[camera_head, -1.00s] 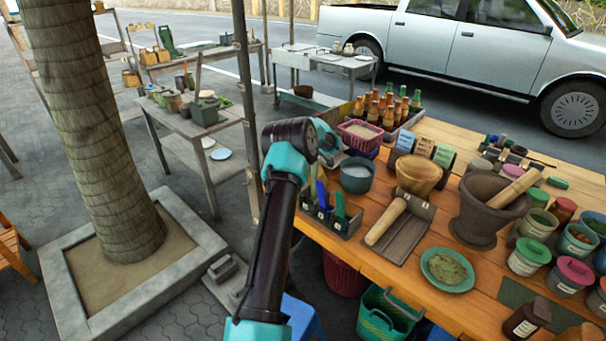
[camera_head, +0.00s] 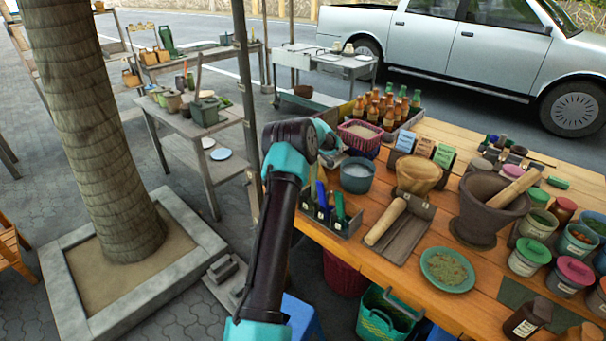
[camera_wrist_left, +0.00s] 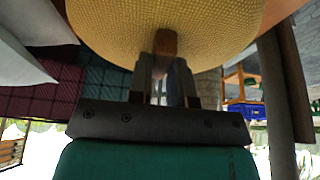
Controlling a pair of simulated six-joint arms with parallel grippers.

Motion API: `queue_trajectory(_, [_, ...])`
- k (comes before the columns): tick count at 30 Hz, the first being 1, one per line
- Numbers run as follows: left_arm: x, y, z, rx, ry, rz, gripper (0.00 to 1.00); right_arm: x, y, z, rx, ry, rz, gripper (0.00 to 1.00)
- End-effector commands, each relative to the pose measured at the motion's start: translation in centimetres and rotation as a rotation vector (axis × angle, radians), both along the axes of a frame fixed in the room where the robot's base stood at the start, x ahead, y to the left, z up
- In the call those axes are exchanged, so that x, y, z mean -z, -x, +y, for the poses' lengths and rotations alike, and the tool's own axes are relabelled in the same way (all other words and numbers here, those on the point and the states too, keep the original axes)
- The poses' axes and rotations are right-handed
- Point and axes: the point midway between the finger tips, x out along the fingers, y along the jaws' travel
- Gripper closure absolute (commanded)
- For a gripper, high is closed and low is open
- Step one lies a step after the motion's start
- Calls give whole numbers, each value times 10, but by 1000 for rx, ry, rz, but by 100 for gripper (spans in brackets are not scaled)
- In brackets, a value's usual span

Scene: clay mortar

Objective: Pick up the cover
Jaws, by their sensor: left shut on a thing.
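In the left wrist view, the cover (camera_wrist_left: 215,25) is a yellow woven dome with a brown knob (camera_wrist_left: 166,42). My left gripper (camera_wrist_left: 165,72) is shut on that knob, with one finger on each side. The far part of the cover is cut off by the picture edge, and what lies under it is hidden. In the head view my left arm reaches up at the table's left edge. Its wrist hides the fingers, and I cannot make out the held cover there. My right gripper is in neither current view.
A pink basket (camera_head: 360,131), a blue-grey bowl (camera_head: 357,178) and a tool box (camera_head: 345,224) stand close to my left wrist. A stone mortar (camera_head: 477,225), a green plate (camera_head: 447,284) and several jars crowd the wooden table. A metal pole (camera_head: 247,100) stands behind my arm.

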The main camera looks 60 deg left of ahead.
Motion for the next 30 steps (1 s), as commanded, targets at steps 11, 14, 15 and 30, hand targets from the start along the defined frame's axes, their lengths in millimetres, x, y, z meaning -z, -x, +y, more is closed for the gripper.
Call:
queue_trajectory(11, [0,0,0,0,0,0,100,0,0,0,0,0,0,57])
queue_trajectory(14, [-1,0,0,0,-1,0,100,0,0,0,0,0,0,57])
queue_trajectory(15, [-2,0,0,0,-1,-1,100,0,0,0,0,0,0,57])
queue_trajectory(30, [-76,-1,1,-1,-3,-4,100,0,0,0,0,0,0,57])
